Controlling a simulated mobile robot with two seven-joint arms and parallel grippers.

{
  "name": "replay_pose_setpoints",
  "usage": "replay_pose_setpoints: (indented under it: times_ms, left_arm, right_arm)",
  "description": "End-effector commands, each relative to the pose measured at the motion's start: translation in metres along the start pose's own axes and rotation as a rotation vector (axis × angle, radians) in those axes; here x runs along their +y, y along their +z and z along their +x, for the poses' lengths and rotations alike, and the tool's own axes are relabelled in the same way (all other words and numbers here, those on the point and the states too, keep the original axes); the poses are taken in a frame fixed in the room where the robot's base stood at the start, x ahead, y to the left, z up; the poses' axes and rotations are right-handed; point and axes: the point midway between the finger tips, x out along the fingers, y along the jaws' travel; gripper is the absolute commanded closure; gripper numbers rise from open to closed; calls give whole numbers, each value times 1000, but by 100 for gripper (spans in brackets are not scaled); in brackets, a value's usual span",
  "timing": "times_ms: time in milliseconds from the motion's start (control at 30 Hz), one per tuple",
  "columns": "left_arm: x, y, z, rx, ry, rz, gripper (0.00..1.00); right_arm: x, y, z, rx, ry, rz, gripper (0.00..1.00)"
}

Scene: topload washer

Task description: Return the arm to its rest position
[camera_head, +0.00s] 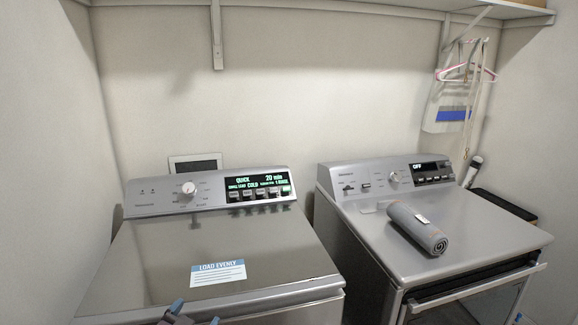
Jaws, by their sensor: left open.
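My left gripper (190,315) shows only at the bottom edge, in front of the topload washer (142,262). Its blue-tipped fingers are apart with nothing seen between them, and the rest of the arm is out of view. The washer's lid is closed, with a "LOAD EVENLY" label on it. Its panel (210,190) is lit and reads "QUICK", "COLD" and "20 min". My right gripper cannot be made out; a small blue bit shows at the bottom right edge, too little to identify.
A dryer (375,240) stands to the right, its display reading "OFF", with a rolled grey towel (418,228) on top. A gap separates the machines. A shelf (400,8) runs along the wall above, with hangers (466,72) at the right.

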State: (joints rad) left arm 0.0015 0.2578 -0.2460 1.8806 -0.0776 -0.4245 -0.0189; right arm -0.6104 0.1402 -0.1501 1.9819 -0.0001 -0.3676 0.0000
Motion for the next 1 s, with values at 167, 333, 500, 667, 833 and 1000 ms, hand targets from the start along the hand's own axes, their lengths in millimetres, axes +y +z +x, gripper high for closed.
replay_pose_setpoints:
  times_ms: [167, 333, 500, 667, 833, 1000]
  left_arm:
    - [16, 76, -56, -76, -19, -156, 18]
    - [30, 146, -114, -201, -52, -244, 18]
    - [46, 210, -172, -342, -80, -291, 18]
    - [60, 242, -207, -426, -86, -313, 18]
    - [64, 251, -219, -453, -86, -316, 18]
    - [64, 251, -219, -452, -86, -316, 18]
  right_arm:
    - [-2, 16, 9, -5, -1, -1, 0]
    - [-3, 27, 16, -9, -3, -3, 0]
    - [-4, 36, 22, -13, -5, -5, 0]
    - [-5, 41, 26, -15, -6, -6, 0]
    - [-5, 42, 26, -15, -7, -6, 0]
    - [-5, 42, 26, -17, -6, -6, 0]
